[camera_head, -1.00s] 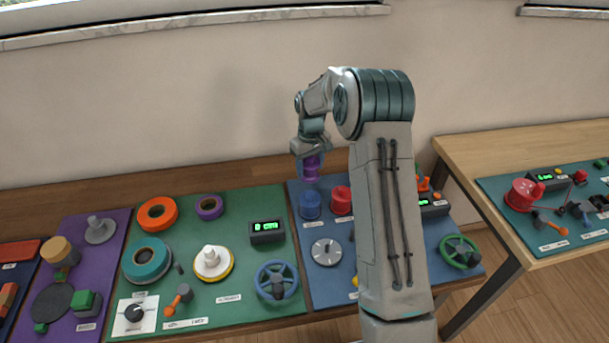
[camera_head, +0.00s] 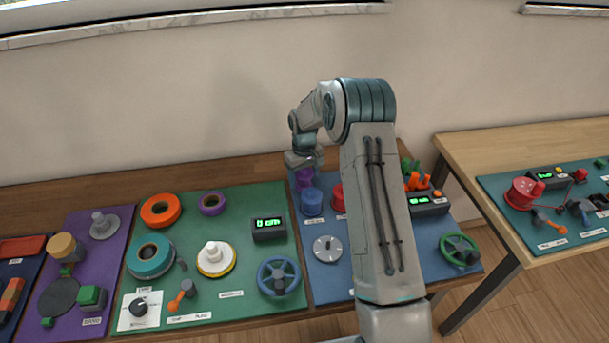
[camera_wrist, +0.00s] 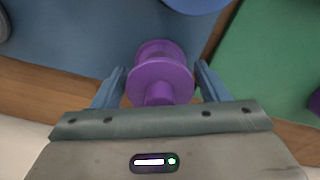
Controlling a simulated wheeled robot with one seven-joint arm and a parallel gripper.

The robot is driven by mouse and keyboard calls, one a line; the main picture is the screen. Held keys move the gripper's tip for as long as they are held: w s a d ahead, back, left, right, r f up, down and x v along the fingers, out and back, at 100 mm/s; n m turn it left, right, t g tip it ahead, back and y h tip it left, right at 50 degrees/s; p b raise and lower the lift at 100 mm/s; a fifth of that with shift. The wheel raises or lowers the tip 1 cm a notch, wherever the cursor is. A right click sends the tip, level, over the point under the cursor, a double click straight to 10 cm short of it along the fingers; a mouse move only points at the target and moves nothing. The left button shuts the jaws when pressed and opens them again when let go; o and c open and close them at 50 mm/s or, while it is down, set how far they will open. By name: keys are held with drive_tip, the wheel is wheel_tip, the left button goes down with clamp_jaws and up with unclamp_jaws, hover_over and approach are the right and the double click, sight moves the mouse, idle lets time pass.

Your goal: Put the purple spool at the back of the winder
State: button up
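The purple spool (camera_head: 305,178) is at the back left of the blue board (camera_head: 330,272), just behind the blue spool (camera_head: 312,202). In the wrist view the purple spool (camera_wrist: 160,75) stands upright between the two blue fingers of my gripper (camera_wrist: 160,66). The fingers lie close against both sides of its flange. In the head view my gripper (camera_head: 304,162) is directly above it and partly hides it. I cannot tell whether the spool's base touches the board. A red spool (camera_head: 337,197) is to the right, partly behind my arm. No part is plainly recognisable as the winder.
A round grey dial (camera_head: 327,248) is in front of the spools. The green board (camera_head: 235,200) is to the left, with a purple ring (camera_head: 211,203), an orange ring (camera_head: 160,210) and a display (camera_head: 268,228). My arm hides the middle of the blue board.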

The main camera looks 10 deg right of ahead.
drive_tip(key=shift+o, duration=0.4)
drive_tip(key=shift+r, duration=0.15)
wheel_tip(320, 180, up, 11)
drive_tip(key=shift+r+b, duration=0.1)
drive_tip(key=shift+b, duration=0.6)
drive_tip(key=shift+s+r, duration=0.15)
drive_tip(key=shift+r, duration=0.5)
drive_tip(key=s+r+m+t, duration=0.1)
drive_tip(key=s+r, duration=0.3)
drive_tip(key=s, duration=0.4)
drive_tip(key=s+d+r+m, duration=0.1)
drive_tip(key=s+r, duration=0.4)
drive_tip(key=s, duration=0.4)
drive_tip(key=s+r+m+t, duration=0.1)
drive_tip(key=s+r, duration=0.3)
drive_tip(key=s, duration=0.4)
drive_tip(key=s+f+m+t, duration=0.1)
drive_tip(key=s+f, duration=0.1)
drive_tip(key=s, duration=1)
drive_tip(key=shift+d+f, duration=0.3)
drive_tip(key=shift+f, duration=0.05)
drive_tip(key=shift+c, duration=0.4)
